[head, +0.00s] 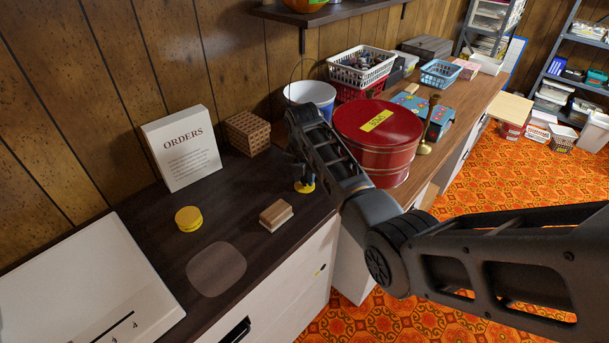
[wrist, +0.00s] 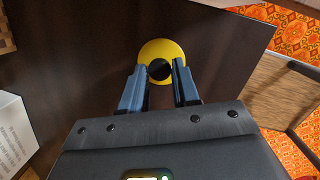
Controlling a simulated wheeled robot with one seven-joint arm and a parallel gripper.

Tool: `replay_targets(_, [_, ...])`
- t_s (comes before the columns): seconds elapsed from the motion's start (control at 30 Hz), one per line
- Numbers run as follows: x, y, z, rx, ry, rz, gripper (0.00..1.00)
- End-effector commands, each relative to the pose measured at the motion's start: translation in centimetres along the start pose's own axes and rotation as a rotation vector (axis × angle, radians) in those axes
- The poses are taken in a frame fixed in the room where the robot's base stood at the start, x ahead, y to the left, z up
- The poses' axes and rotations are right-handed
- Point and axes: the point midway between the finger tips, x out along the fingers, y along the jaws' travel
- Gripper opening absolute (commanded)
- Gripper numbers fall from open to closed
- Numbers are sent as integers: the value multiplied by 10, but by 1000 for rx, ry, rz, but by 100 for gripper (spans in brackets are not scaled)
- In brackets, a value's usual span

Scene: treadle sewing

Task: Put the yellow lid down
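The yellow lid (head: 306,188) is a small round disc at the dark counter's right part, under my gripper (head: 300,178). In the wrist view the yellow lid (wrist: 162,47) has a dark round knob in its middle. The two fingers of my gripper (wrist: 160,71) sit at either side of that knob and appear closed on it. The lid looks level and low over the dark counter (head: 150,210); whether it touches the wood cannot be told. My fingers partly hide it in the head view.
A yellow round tin (head: 188,218) and a wooden block (head: 276,214) stand to the left. An ORDERS sign (head: 182,148) stands behind. Bare counter lies around the lid.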

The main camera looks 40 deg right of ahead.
Motion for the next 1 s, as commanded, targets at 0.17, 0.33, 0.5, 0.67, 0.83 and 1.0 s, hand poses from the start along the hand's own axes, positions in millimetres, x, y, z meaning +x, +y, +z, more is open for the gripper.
replay_targets(0.17, [0,0,0,0,0,0,48])
replay_targets(0.33, [0,0,0,0,0,0,51])
replay_targets(0.5, [-5,0,1,0,0,1,51])
replay_targets(0.67, [-24,1,1,0,-2,2,51])
replay_targets(0.83, [-59,1,1,0,-3,3,51])
replay_targets(1.0, [-92,1,1,0,-3,2,51])
